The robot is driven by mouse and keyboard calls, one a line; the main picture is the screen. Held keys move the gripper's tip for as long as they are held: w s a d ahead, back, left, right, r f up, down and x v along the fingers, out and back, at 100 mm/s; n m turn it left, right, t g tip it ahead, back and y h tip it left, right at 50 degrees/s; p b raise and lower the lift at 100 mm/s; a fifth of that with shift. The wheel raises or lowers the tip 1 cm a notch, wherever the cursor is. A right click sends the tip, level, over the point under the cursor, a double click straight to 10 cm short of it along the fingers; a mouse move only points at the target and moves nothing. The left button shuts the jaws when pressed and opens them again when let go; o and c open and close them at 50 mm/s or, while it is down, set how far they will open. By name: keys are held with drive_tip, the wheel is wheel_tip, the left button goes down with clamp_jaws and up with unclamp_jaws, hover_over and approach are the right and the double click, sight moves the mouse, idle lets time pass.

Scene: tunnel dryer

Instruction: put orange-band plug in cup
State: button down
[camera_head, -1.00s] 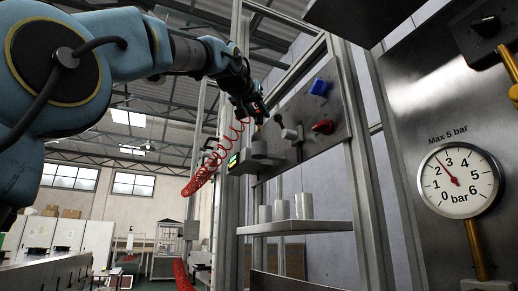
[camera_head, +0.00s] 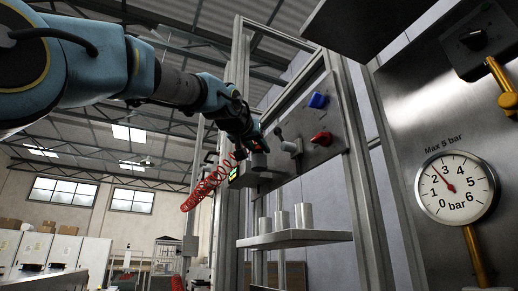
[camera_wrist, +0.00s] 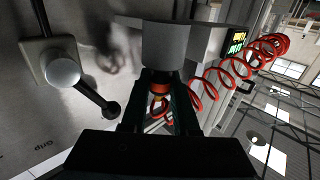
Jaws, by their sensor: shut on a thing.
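My gripper (camera_head: 254,138) is at the upright panel, directly above the grey cup (camera_head: 260,160). In the wrist view my gripper's dark fingers (camera_wrist: 160,104) are shut on the orange-band plug (camera_wrist: 160,88). The plug's far end is at the near mouth of the grey cup (camera_wrist: 166,45). I cannot tell how far it is inside. The cup is fixed on a flat grey bracket.
The panel carries a blue knob (camera_head: 317,100), a red knob (camera_head: 321,139) and a grey lever (camera_head: 289,146). A red coiled hose (camera_head: 205,187) hangs left of the cup. Several grey cylinders stand on a shelf (camera_head: 295,238) below. A pressure gauge (camera_head: 456,187) is at right.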

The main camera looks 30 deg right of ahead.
drive_tip(key=c, duration=0.7)
unclamp_jaws()
